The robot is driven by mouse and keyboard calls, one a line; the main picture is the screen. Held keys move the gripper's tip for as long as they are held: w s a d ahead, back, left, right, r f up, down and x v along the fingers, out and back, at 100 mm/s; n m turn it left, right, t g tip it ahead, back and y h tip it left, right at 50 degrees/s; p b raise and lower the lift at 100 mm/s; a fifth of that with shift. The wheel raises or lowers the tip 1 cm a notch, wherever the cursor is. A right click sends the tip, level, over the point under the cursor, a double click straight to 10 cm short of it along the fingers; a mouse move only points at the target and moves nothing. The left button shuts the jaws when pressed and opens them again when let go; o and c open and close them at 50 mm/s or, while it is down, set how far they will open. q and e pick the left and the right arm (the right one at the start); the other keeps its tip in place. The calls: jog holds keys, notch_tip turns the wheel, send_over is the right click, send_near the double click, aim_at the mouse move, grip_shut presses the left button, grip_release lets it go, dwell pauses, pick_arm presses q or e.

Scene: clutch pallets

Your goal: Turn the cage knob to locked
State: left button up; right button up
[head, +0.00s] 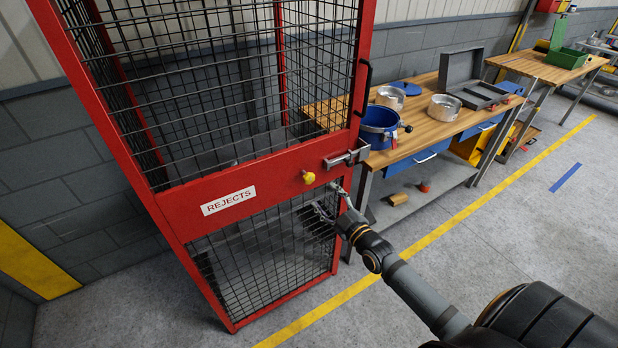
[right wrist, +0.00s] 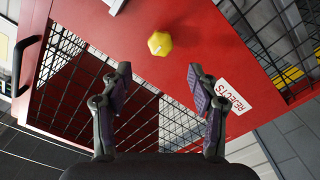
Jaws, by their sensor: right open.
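The yellow cage knob (head: 309,177) sits on the red middle rail of the cage door, left of the metal slide bolt (head: 347,158). In the right wrist view the knob (right wrist: 159,43) is faceted, with a small pale mark, and lies just beyond the gap between my fingertips. My right gripper (head: 328,199) is in front of the door, just below and right of the knob in the head view. In the right wrist view my right gripper (right wrist: 159,73) is open and empty, its fingers apart from the knob. My left gripper is not in view.
The red mesh cage (head: 365,70) has a REJECTS label (head: 228,200) and a black door handle (head: 362,88). A wooden workbench (head: 425,130) with a blue bucket (head: 379,124), metal parts and an open grey case (head: 474,80) stands behind at right.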

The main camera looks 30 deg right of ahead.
aim_at(311, 181)
jog(key=w+b, duration=0.3)
jog(key=w+f+b, duration=0.1)
jog(key=w, duration=0.1)
jog(key=shift+a, duration=0.15)
jog(key=w+b, duration=0.1)
jog(key=w, duration=0.1)
jog(key=w+b, duration=0.1)
jog(key=w, duration=0.1)
jog(key=shift+w+a+r, duration=0.2)
jog(key=shift+w, duration=0.1)
jog(key=shift+w+r, duration=0.15)
jog(key=shift+w, duration=0.3)
jog(key=shift+c, duration=0.4)
jog(key=c, duration=1.1)
